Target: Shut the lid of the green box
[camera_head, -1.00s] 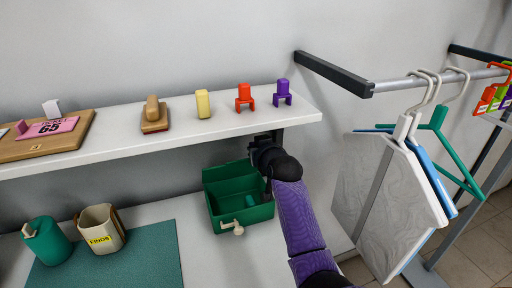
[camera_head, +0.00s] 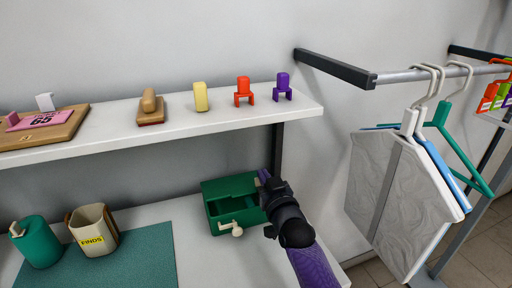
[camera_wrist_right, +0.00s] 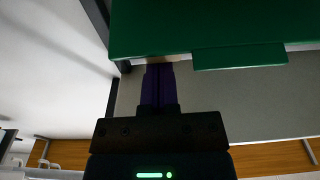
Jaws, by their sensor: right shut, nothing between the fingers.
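The green box (camera_head: 214,225) stands on the lower surface, with a pale knob (camera_head: 236,229) on its front. Its lid (camera_head: 229,186) is at the back and not flat on the box; a dark opening shows in front of it. I cannot tell its exact angle. My right gripper (camera_head: 263,177) is shut and empty at the lid's right edge. In the right wrist view my purple fingers (camera_wrist_right: 159,82) point at a green panel with a tab (camera_wrist_right: 240,57); whether they touch is unclear. My left gripper is not in view.
A shelf (camera_head: 170,137) with small blocks runs above and behind the box. A teal mat (camera_head: 130,258), a green canister (camera_head: 40,246) and a cream bin (camera_head: 93,230) are at left. A rail with hangers and a bagged comforter (camera_head: 400,195) is at right.

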